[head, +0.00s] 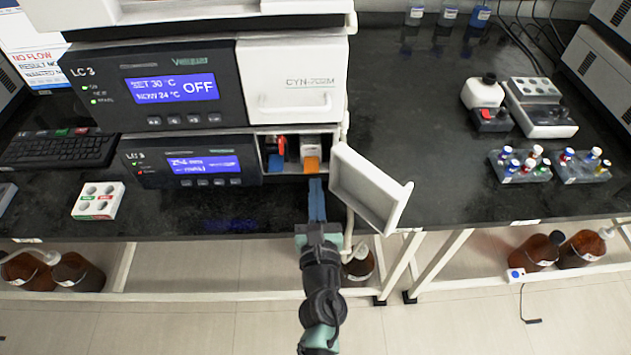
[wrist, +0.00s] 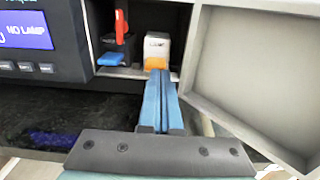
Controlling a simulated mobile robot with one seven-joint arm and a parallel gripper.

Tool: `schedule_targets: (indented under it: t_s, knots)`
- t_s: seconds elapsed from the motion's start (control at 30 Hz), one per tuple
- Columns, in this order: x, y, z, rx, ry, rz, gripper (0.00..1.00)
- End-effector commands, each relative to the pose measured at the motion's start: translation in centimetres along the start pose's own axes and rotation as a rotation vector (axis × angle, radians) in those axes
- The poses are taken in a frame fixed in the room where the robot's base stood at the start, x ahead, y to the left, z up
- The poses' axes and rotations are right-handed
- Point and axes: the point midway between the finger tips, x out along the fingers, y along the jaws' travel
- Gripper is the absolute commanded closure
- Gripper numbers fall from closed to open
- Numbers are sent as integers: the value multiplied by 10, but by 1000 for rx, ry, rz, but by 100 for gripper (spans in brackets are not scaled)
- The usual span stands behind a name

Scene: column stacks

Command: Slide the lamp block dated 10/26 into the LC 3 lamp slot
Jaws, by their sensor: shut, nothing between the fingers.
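The lamp block (head: 311,152), white with an orange front part, sits in the right part of the open bay of the lower LC 3 unit (head: 190,161). It also shows in the wrist view (wrist: 157,48), where its date is too small to read. My gripper (head: 316,184) is shut and empty, its blue fingers pointing into the bay. In the wrist view the fingertips (wrist: 160,76) are at the block's orange front; I cannot tell whether they touch it. The unit's display reads "NO LAMP" in the wrist view.
The bay's white door (head: 368,188) hangs open close to the right of my gripper. A red lever (wrist: 121,26) and a blue piece (wrist: 116,59) are in the bay's left part.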

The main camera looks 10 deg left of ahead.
Motion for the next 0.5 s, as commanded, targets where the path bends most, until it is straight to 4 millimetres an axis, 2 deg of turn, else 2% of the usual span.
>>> schedule_targets:
  t_s: [0.2, 0.5]
  knots:
    - [16, 0, 0, 0, 0, 0, 100]
    - [17, 0, 0, 0, 0, 0, 100]
